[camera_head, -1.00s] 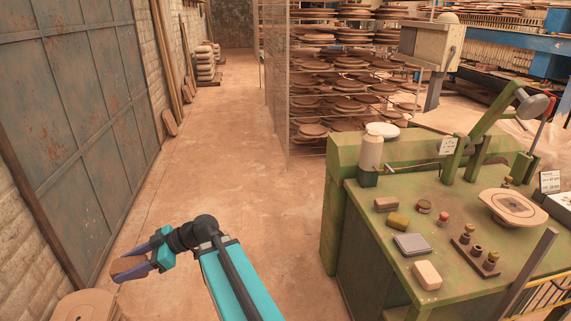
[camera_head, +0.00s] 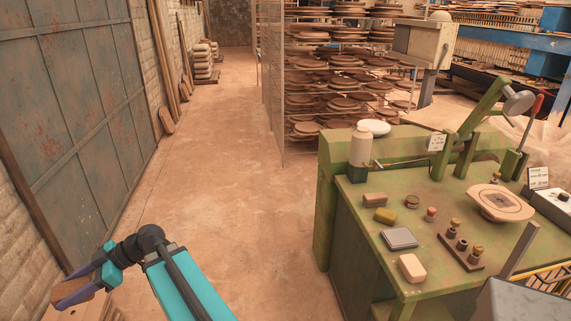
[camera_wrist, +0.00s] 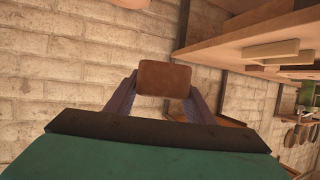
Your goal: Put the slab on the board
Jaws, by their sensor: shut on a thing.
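My gripper (camera_head: 72,294) is at the lower left of the head view, near the wall, with its two purple fingers shut on a small brown block, which I take to be the slab (camera_wrist: 165,77). In the wrist view the slab sits between the fingertips, its broad brown face in view. It is held in the air, with the pale brick wall behind it. A flat pale brown surface (camera_head: 88,313) shows in part below the gripper at the bottom edge of the head view. I cannot tell whether it is the board.
A green bench (camera_head: 348,225) on the right bears a grey flat piece (camera_head: 399,238), a cream block (camera_head: 411,268) and several small things. A rack of round pieces (camera_head: 345,85) stands behind. Open floor (camera_head: 225,200) lies between the bench and the metal door (camera_head: 75,130).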

